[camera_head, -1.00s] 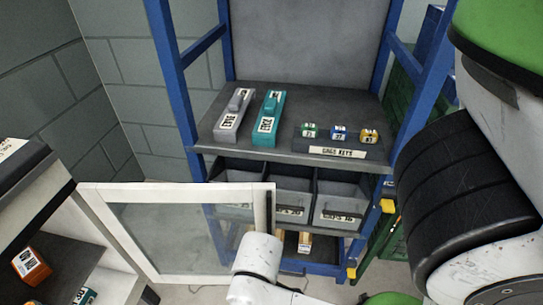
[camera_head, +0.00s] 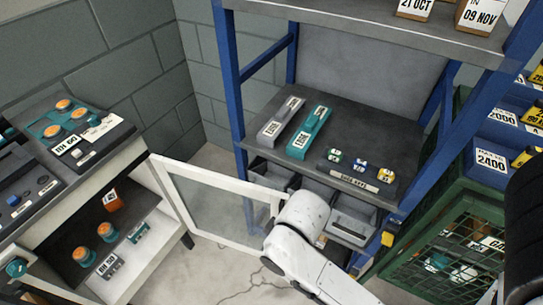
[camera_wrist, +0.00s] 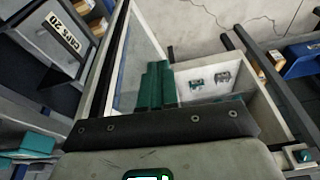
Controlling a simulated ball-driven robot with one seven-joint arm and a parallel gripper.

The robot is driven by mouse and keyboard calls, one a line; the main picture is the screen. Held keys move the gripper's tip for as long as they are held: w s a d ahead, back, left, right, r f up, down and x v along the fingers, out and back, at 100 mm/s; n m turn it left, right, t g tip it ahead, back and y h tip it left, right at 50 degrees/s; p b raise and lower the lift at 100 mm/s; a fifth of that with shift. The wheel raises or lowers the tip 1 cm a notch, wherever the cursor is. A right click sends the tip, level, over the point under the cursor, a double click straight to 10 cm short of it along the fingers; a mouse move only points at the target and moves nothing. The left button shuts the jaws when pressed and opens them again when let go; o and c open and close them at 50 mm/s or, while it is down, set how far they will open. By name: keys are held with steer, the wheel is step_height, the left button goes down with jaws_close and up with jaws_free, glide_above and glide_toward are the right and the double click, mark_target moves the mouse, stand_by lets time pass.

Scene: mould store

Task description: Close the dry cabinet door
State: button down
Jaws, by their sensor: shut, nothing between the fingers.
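The dry cabinet (camera_head: 52,238) stands at the left in the head view, with its front open. Its white-framed glass door (camera_head: 172,190) stands ajar, swung out to the right toward the blue rack. The door's glass (camera_wrist: 143,55) also shows in the wrist view, beside the fingers. My gripper (camera_wrist: 155,85) has teal fingers, shut together and empty, pointing along the door with the cabinet's inside to their right. Whether they touch the door I cannot tell. In the head view my pale arm covers the door's outer lower corner and hides the fingers.
The blue rack (camera_head: 228,75) stands close behind the door, with grey bins (camera_head: 352,215) on its lower shelf. A green crate (camera_head: 440,200) stands at the right. Cracked bare floor (camera_head: 225,270) lies in front of the door. Small orange and teal items sit inside the cabinet.

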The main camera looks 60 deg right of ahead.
steer(key=w+d+r+m+p, duration=0.2)
steer(key=w+r+p, duration=0.2)
steer(key=r+p, duration=0.3)
steer(key=w+d+r+m+p, duration=0.2)
steer(key=w+d+r+p, duration=0.15)
steer(key=r+p, duration=0.25)
steer(key=w+d+m+g+y+p, duration=0.1)
steer(key=w+d+m+g+y, duration=0.15)
steer(key=d+m, duration=0.45)
steer(key=w+d+m+g+y, duration=0.2)
steer(key=w+d+m, duration=0.2)
steer(key=d, duration=0.5)
steer(key=s+a+f, duration=0.1)
steer(key=a+f, duration=0.6)
steer(key=f, duration=0.1)
steer(key=shift+s+a+f, duration=0.2)
steer(key=shift+s+a, duration=0.15)
steer(key=shift+s, duration=0.05)
steer(key=shift+a+t, duration=0.1)
steer(key=shift+t, duration=0.15)
